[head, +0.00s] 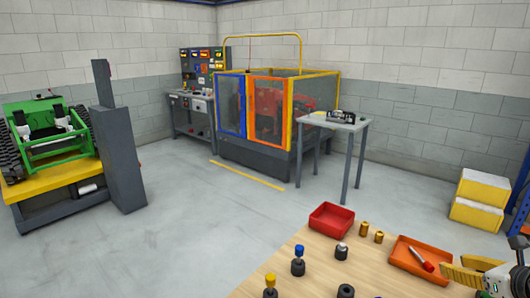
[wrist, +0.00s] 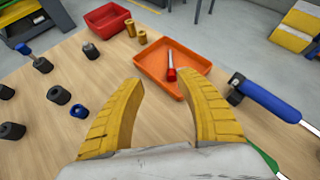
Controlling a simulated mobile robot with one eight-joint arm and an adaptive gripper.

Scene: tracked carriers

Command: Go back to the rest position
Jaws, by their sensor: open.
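My gripper (wrist: 163,88) is open, with its two yellow fingers spread wide and nothing between them. It hangs above the wooden table (wrist: 140,73), on the near side of the orange tray (wrist: 146,67). In the head view my gripper (head: 464,271) shows at the lower right edge, just in front of the same tray (head: 402,259). A red and silver tool (wrist: 170,67) lies in the tray, apart from the fingers.
A red bin (head: 331,221) and two brass cylinders (wrist: 142,37) stand beyond the tray. Several black cylinders (wrist: 59,95) and a small blue ring (wrist: 79,111) sit to the left. A blue-handled tool (wrist: 265,99) lies at the right. Grey floor (head: 220,225) is open beyond the table.

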